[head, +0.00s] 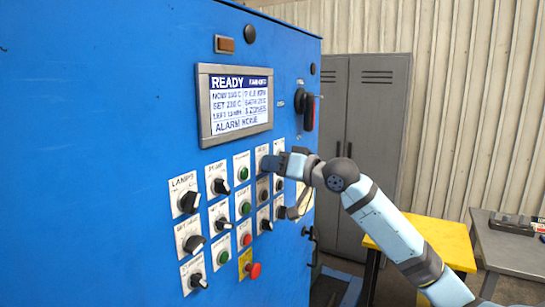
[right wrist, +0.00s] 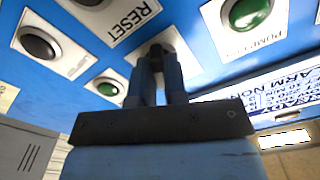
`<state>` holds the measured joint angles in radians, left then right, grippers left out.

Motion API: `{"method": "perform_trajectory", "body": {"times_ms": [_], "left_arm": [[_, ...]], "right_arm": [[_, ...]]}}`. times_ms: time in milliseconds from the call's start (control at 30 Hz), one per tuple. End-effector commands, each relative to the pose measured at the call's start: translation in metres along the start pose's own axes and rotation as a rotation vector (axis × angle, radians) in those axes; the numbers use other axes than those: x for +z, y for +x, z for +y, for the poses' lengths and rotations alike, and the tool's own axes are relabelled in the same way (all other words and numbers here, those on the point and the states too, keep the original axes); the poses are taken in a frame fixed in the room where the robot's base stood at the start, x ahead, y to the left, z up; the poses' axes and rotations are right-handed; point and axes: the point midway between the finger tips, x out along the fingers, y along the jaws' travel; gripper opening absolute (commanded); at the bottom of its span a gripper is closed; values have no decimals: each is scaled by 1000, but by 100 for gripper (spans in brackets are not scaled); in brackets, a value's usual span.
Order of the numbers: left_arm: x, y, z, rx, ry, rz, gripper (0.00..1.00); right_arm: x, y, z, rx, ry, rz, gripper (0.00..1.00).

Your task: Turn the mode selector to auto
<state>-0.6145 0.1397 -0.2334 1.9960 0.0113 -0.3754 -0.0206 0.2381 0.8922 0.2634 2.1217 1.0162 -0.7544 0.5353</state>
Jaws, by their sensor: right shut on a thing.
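My right gripper (head: 272,163) reaches in from the right to the top row of the blue panel, at a plate beside a green button. In the right wrist view its fingers (right wrist: 160,80) are shut on a dark knob (right wrist: 155,50) on a pale plate, which I take for the mode selector. The plate's label (head: 263,148) is too small to read in the head view. The fingers hide most of the knob, so I cannot tell which position it points to. My left gripper is not in view.
Several other knobs and buttons surround the held one, including a RESET plate (right wrist: 130,15), a green button (right wrist: 248,12) and a red emergency button (head: 253,270). A display (head: 236,105) reads READY above. A yellow table (head: 425,240) and a grey locker (head: 365,130) stand right.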

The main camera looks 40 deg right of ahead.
Motion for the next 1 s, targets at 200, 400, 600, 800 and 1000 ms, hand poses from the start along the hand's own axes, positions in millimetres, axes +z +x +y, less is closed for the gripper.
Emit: {"method": "perform_trajectory", "body": {"times_ms": [200, 400, 600, 800, 1000], "left_arm": [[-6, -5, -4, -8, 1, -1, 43], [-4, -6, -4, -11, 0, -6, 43], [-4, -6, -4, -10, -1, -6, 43], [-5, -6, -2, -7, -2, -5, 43], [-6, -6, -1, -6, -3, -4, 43]], "right_arm": [[-2, 0, 0, 0, 76, 2, 0], [-1, 0, 0, 0, 101, 2, 0], [-1, 0, 0, 0, 105, 3, 0], [-1, 0, 0, -1, 105, 3, 20], [-1, 0, 0, 0, 104, 2, 38]]}}
